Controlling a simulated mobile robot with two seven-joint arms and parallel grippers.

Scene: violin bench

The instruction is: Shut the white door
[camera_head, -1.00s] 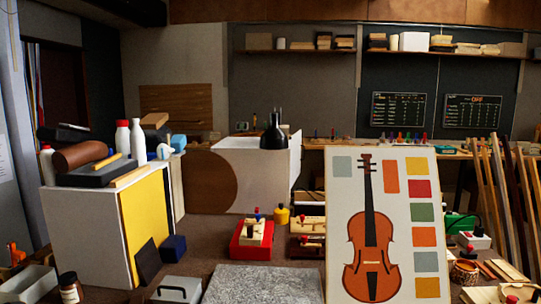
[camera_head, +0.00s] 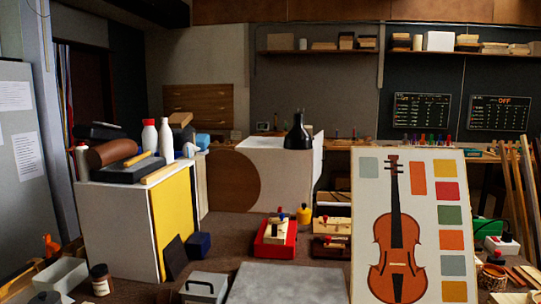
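A white cabinet (camera_head: 117,232) stands at the left, with a broad plain white face toward me and a yellow panel (camera_head: 172,215) on its right side. A second white cabinet (camera_head: 268,146) stands farther back in the middle, with a brown round shape (camera_head: 232,180) on its front. I cannot tell which white panel is the door, or whether it stands open; no handle or hinge is clear. Neither of my grippers is in view.
Bottles (camera_head: 166,139) and a brown roll (camera_head: 111,153) lie or stand on the left cabinet. A tall pale grey panel with papers (camera_head: 27,155) is at the far left. A violin board (camera_head: 410,230) stands at right. A jar (camera_head: 100,279) and boxes crowd the floor in front.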

